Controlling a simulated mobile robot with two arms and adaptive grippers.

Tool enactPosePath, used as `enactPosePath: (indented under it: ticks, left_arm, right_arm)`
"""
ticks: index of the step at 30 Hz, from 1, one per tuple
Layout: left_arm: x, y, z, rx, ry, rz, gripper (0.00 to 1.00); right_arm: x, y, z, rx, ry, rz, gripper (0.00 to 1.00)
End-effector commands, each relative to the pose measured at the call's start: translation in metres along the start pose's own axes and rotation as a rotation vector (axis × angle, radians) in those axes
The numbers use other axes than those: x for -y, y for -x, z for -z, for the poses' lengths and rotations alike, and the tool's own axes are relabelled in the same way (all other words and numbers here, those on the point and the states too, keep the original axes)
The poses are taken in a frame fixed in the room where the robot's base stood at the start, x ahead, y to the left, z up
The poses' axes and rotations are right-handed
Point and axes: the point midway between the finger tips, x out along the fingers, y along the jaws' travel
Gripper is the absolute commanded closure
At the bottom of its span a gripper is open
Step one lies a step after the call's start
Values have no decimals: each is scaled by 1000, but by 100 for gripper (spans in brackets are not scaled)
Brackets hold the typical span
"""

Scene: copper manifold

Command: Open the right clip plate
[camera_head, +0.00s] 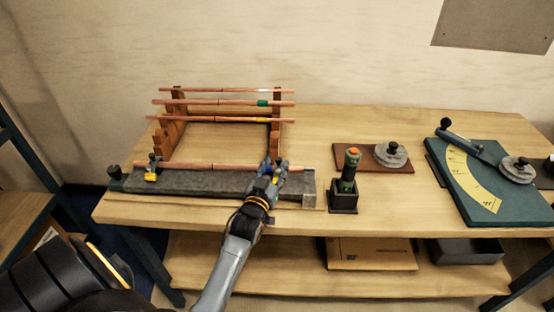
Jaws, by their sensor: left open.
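A long grey fixture bar (205,184) lies along the front of the table, with a copper tube (215,166) along its back edge. A left clip (152,168), dark with a yellow part, stands near the bar's left end. The right clip plate (281,168) is near the bar's right end, mostly hidden behind my left gripper (269,178). The gripper is open and at the clip, reaching in from the front. I cannot tell whether it touches the plate, or whether the plate is open. My right gripper is not in view.
A wooden rack (176,128) behind the bar holds several copper tubes. To the right are a green-and-orange tool in a black holder (343,198), a brown board (366,163) with a round metal piece, and a teal bending board (480,212) with a yellow scale.

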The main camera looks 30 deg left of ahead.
Motion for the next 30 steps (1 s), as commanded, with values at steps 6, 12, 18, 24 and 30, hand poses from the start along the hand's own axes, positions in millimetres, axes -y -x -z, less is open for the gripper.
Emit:
enactPosePath:
  ticks: [6,12,18,24,30]
  left_arm:
    - [0,-19,0,0,0,0,58]
    - [0,-21,-1,0,0,0,58]
    - [0,-21,-1,0,0,-1,77]
    - [1,-21,0,0,-1,1,100]
    - [1,-21,0,0,-3,1,100]
  right_arm:
    - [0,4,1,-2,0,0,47]
    - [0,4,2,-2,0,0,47]
    - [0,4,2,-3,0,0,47]
    - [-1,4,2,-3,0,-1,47]
    - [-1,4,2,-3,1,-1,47]
